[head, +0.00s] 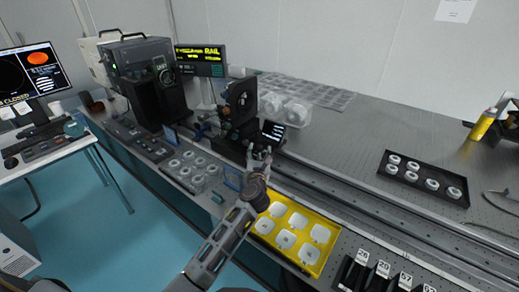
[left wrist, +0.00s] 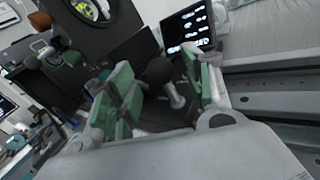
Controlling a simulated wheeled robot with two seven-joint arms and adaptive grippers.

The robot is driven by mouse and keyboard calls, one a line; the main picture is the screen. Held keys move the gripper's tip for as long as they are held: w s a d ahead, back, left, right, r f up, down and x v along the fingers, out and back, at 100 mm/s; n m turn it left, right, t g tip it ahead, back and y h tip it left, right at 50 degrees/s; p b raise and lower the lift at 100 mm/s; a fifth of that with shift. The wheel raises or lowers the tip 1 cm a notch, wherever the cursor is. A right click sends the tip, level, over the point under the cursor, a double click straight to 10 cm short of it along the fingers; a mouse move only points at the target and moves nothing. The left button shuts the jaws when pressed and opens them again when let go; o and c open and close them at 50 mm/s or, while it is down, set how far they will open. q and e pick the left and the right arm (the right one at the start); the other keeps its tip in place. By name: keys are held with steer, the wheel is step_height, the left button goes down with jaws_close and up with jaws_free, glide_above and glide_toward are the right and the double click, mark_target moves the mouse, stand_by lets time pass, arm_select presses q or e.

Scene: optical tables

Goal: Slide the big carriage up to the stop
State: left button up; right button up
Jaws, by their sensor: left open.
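The big carriage (head: 238,108) is a black block with a round opening, standing on the long rail (head: 345,200) near its left visible part. It also shows at the top of the left wrist view (left wrist: 105,30). My left gripper (head: 260,158) is open at the carriage's near side. In the left wrist view its green-padded fingers (left wrist: 160,92) stand on either side of a dark round knob with a pale stem (left wrist: 160,70). I cannot tell whether the fingers touch it. I cannot make out the stop. My right gripper is not in view.
A yellow tray (head: 268,236) with white pieces lies in front of the rail. A black tray of rings (head: 424,178) sits behind it to the right. The rail right of the carriage looks clear.

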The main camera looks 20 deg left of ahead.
arm_select(q)
steer(key=shift+x, duration=1.65)
jaws_close()
